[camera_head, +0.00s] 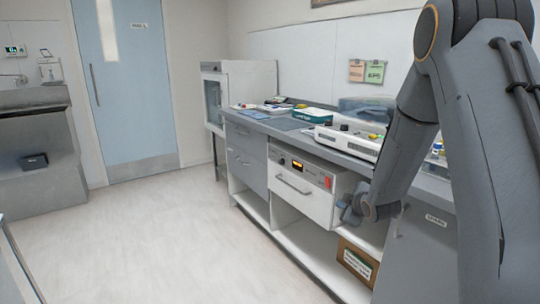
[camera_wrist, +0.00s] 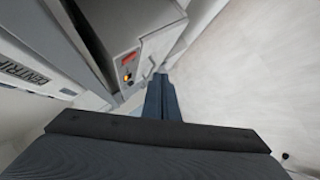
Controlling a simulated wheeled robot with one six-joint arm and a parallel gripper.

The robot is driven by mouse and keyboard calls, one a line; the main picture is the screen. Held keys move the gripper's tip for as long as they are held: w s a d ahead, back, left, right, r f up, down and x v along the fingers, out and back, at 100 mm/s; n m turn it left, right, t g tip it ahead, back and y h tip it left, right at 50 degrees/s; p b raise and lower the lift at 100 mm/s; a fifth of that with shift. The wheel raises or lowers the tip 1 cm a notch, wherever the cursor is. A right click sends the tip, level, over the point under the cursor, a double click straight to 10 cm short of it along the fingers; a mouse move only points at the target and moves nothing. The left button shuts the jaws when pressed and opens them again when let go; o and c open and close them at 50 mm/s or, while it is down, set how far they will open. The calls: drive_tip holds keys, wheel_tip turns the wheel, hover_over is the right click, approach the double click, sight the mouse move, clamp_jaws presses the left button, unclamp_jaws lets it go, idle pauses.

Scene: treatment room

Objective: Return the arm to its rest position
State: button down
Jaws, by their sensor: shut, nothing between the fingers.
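My gripper (camera_head: 350,214) is at the end of my grey arm, low in front of the counter in the head view. It is beside the right edge of a white drawer front and above the lower open shelf. In the wrist view the dark fingers of my gripper (camera_wrist: 161,98) are together and hold nothing. I cannot tell whether the gripper touches the cabinet.
A long grey counter (camera_head: 262,127) runs along the right wall with devices on it. A cardboard box (camera_head: 356,262) sits on the low shelf. A glass-fronted cabinet (camera_head: 238,85) stands at the far end. The floor (camera_head: 150,235) to the left is clear up to the blue door (camera_head: 125,90).

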drive_tip(key=s+a+r+m+g+p, duration=0.2)
drive_tip(key=s+r+m+g, duration=0.1)
drive_tip(key=s, duration=1.1)
drive_tip(key=s+a+r+m+g+p, duration=0.2)
drive_tip(key=s+a+r+m+g, duration=0.1)
drive_tip(key=s, duration=1.1)
drive_tip(key=s+a+r+m+g+h+p, duration=0.1)
drive_tip(key=s+r+m+g, duration=0.4)
drive_tip(key=s, duration=0.8)
drive_tip(key=shift+s+a+m+g+p, duration=0.35)
drive_tip(key=shift+a+m+p, duration=0.3)
drive_tip(key=shift+m+p, duration=0.35)
